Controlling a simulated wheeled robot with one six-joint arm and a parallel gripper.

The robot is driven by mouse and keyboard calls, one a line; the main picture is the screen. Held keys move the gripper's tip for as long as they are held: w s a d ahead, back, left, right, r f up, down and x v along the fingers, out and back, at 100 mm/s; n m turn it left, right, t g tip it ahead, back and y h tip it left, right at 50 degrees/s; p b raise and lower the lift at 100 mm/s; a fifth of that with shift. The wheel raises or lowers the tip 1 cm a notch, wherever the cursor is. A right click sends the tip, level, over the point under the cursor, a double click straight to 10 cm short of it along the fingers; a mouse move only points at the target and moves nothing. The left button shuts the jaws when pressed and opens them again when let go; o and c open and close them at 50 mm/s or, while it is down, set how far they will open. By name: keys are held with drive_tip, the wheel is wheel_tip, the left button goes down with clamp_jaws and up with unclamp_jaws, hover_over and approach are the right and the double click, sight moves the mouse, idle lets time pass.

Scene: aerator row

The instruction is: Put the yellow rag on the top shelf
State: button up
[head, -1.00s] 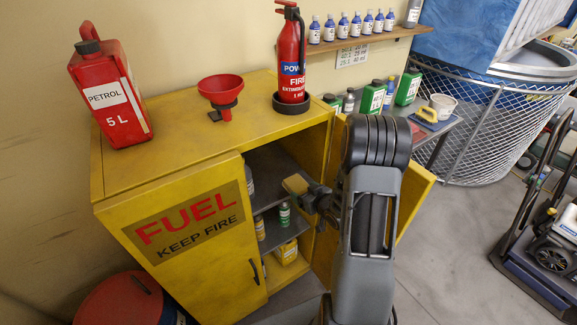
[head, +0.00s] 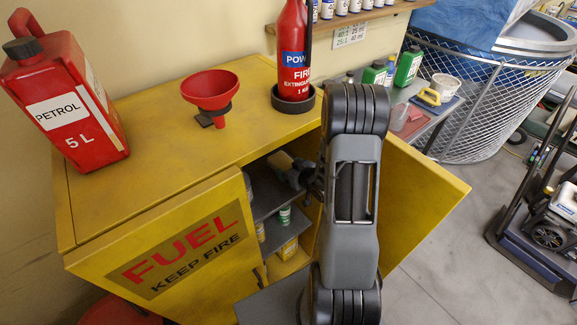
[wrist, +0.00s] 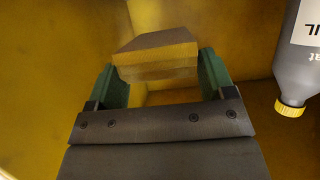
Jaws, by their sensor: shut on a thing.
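The yellow rag (wrist: 158,52), a folded tan-yellow block, is held between the two green fingers of my gripper (wrist: 158,75) in the wrist view. In the head view the rag (head: 279,161) shows at the cabinet opening, at the height of the top shelf (head: 263,203). My gripper (head: 296,174) is partly hidden by my arm there. The grey top shelf is inside the yellow cabinet, and its right part is hidden. I cannot tell whether the rag touches the shelf.
A grey bottle with a yellow cap (wrist: 290,104) stands close right of my gripper in the wrist view. The cabinet doors (head: 180,245) frame the opening, the right one (head: 420,190) swung wide. A small green-labelled can (head: 284,215) stands on the shelf below.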

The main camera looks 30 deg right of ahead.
drive_tip(key=shift+f+b, duration=2.05)
drive_tip(key=shift+f, duration=1.15)
drive_tip(key=shift+f+b, duration=0.65)
drive_tip(key=o, duration=1)
drive_tip(key=shift+r, duration=0.1)
drive_tip(key=shift+c, duration=0.2)
drive_tip(key=p+v, duration=0.7)
drive_tip(key=v, duration=0.7)
drive_tip(key=shift+w, duration=0.1)
